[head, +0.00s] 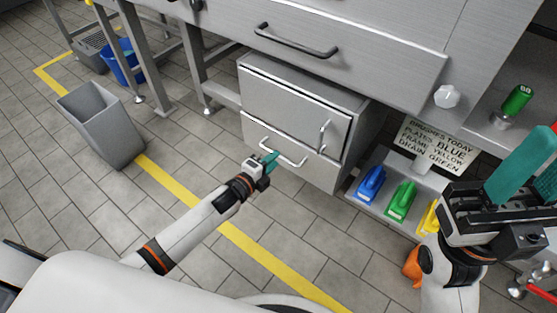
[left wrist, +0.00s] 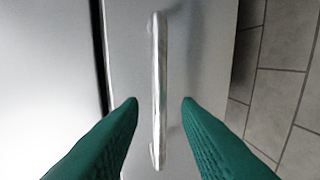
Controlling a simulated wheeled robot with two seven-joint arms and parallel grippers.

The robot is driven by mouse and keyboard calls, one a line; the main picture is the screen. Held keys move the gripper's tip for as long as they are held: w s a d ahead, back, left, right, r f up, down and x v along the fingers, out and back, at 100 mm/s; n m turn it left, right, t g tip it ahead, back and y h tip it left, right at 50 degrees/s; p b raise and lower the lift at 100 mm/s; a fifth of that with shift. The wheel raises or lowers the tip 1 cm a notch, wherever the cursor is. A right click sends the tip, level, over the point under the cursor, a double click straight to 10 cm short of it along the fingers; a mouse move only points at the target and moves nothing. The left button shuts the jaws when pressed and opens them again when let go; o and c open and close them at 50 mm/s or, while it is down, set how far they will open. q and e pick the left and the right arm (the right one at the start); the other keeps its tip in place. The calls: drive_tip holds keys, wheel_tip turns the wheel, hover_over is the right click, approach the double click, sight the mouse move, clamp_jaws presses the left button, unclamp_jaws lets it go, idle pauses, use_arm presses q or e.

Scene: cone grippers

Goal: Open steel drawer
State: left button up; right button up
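The steel drawer (head: 315,168) is the lower front of a grey cabinet under the counter and looks closed. Its curved bar handle (head: 292,160) runs across the front. My left gripper (head: 270,159) is at the left part of this handle. In the left wrist view, the handle (left wrist: 159,85) stands between the two open green fingers (left wrist: 160,102), with a gap on each side. Whether the fingertips reach past the bar is hard to tell. My right gripper (head: 534,170) is raised at the right, its green fingers apart and nothing visible between them.
Above the drawer is a steel door (head: 295,105) with an upright handle. A wider counter drawer (head: 350,60) is higher up. A grey bin (head: 100,125) stands at left. Blue (head: 371,183) and green (head: 401,201) brushes sit on a low shelf at right. The floor before the drawer is clear.

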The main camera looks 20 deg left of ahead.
use_arm(q)
drive_tip(key=shift+b+x, duration=0.55)
drive_tip(key=shift+x, duration=1.25)
clamp_jaws()
